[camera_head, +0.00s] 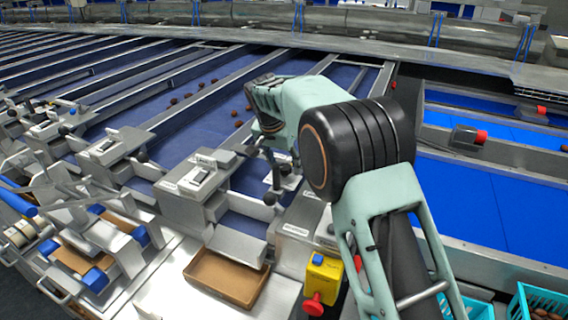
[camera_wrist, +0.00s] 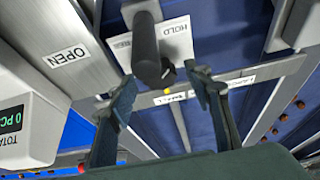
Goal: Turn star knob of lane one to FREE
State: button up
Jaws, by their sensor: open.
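In the wrist view my gripper (camera_wrist: 160,76) is open, with one dark finger on each side and nothing held. A black rounded handle (camera_wrist: 146,48) rises just beyond the fingertips, in front of a white plate marked HOLD (camera_wrist: 177,30). I cannot tell whether this handle is the star knob, and no FREE mark is readable. A small yellow dot (camera_wrist: 167,91) shows below the handle. In the head view the end of my arm is above the lane end, beside a post with black balls (camera_head: 269,199); my fingers are hard to make out there.
An OPEN label (camera_wrist: 67,56) and a white counter display (camera_wrist: 27,118) are at the left of the wrist view. In the head view, a brown tray (camera_head: 190,268) and a yellow box with a red button (camera_head: 323,275) stand in front. Blue lanes carry scattered dates.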

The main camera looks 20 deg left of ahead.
jog(key=shift+c, duration=0.2)
jog(key=c, duration=1.1)
jog(key=n+y+b, duration=0.1)
jog(key=n, duration=0.1)
jog(key=shift+d+n, duration=0.15)
jog(key=shift+n, duration=0.25)
jog(key=shift+n+g+y, duration=0.3)
jog(key=shift+n+y, duration=0.6)
jog(key=shift+n, duration=1.3)
jog(key=o, duration=1.1)
